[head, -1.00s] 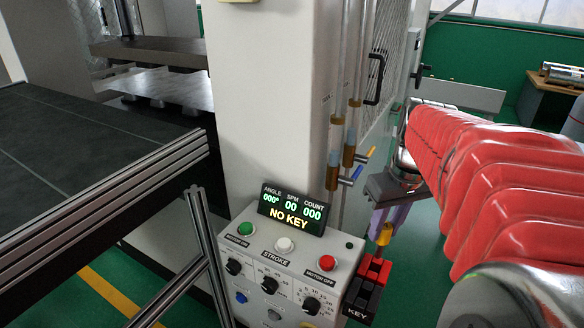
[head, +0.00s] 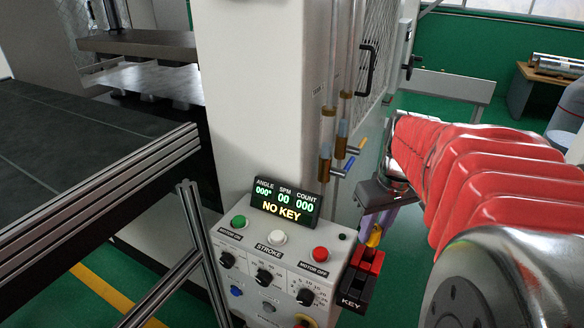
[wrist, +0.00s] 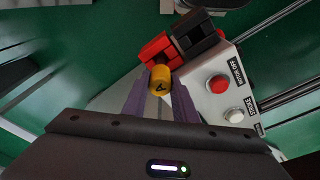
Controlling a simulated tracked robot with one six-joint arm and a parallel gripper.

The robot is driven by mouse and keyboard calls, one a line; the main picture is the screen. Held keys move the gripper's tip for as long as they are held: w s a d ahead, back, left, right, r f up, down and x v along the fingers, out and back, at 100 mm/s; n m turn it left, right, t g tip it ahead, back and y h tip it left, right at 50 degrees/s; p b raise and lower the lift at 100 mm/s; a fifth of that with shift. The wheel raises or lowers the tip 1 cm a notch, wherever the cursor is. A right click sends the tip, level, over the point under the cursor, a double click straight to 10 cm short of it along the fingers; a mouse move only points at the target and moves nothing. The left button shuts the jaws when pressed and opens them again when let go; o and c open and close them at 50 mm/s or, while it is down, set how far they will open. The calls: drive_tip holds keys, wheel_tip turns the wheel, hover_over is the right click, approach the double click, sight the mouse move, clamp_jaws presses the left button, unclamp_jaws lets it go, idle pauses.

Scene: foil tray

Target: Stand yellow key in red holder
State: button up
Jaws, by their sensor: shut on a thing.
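The yellow key (head: 375,237) is held upright between the purple fingers of my gripper (head: 376,228). In the wrist view, the key's round yellow end (wrist: 160,79) shows between the fingertips (wrist: 160,84). The red holder (head: 367,262) is fixed at the right side of the control box, just below the key. It also shows in the wrist view (wrist: 156,50), right beyond the key. The key's lower end is hidden, and I cannot tell whether it is inside the holder or just above it.
A black block labelled KEY (head: 354,287) adjoins the red holder. The control box (head: 262,262) carries knobs and buttons, and its display (head: 285,203) reads NO KEY. Tubes with small valves (head: 335,160) hang left of my gripper. A dark table (head: 80,150) stands at left.

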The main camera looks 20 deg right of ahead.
drive_tip(key=shift+f, duration=1.7)
drive_tip(key=o, duration=1.1)
drive_tip(key=shift+o, duration=0.2)
drive_tip(key=shift+r, duration=0.15)
wheel_tip(320, 180, up, 13)
drive_tip(key=s, duration=0.2)
drive_tip(key=shift+r, duration=0.15)
